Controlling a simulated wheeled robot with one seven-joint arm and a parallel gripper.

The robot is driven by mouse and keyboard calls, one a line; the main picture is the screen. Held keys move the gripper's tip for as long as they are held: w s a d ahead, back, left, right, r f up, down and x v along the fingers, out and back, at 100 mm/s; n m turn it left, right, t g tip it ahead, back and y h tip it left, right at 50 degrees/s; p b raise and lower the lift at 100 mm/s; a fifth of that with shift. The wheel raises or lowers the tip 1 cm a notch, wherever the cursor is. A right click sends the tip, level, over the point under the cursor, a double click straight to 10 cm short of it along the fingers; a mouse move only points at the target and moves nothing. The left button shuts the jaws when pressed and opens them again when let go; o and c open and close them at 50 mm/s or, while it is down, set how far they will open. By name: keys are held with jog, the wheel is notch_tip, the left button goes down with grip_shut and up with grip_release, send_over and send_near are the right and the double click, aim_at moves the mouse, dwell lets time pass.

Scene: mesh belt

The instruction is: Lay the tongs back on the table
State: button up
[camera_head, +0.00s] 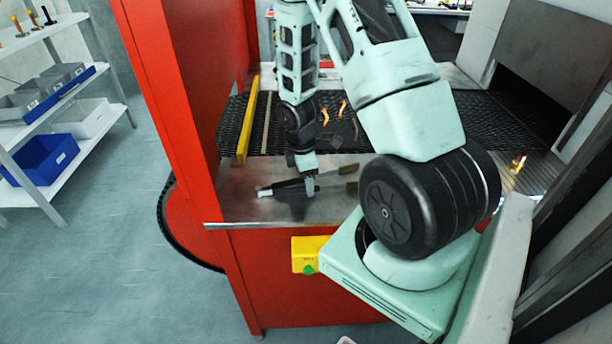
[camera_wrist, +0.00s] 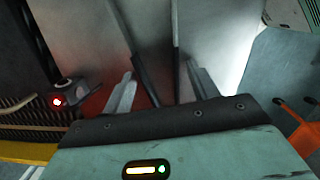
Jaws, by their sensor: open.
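The tongs (camera_head: 285,187) are dark and long, with a pale end at the left and two spread brownish ends at the right. They appear to lie on the bare metal table (camera_head: 236,208) in front of the mesh belt. My gripper (camera_head: 309,187) points down at their middle and hides part of them. In the wrist view my gripper (camera_wrist: 162,78) is open, one finger on each side of the dark arms of the tongs (camera_wrist: 147,75). I cannot tell whether a finger touches them.
The black mesh belt (camera_head: 390,120) runs behind the table, with small orange items (camera_head: 325,117) on it. A yellow bar (camera_head: 247,120) and a red post (camera_head: 165,90) stand at the left. A yellow box (camera_head: 307,254) is on the red front. Shelves with bins (camera_head: 48,152) are far left.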

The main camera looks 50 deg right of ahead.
jog(key=shift+r, duration=0.1)
notch_tip(320, 180, up, 17)
jog(key=a, duration=0.1)
jog(key=shift+w+b, duration=0.4)
jog(key=shift+w, duration=0.05)
jog(key=shift+a, duration=0.15)
jog(key=s+a+m+b, duration=0.1)
jog(key=s+a+b, duration=0.1)
jog(key=a, duration=1.8)
jog(key=s+a+m+y+b, duration=0.1)
jog(key=s+a+b, duration=0.1)
jog(key=s+a, duration=1.1)
jog(key=shift+a+m+t, duration=0.3)
jog(key=shift+a, duration=0.4)
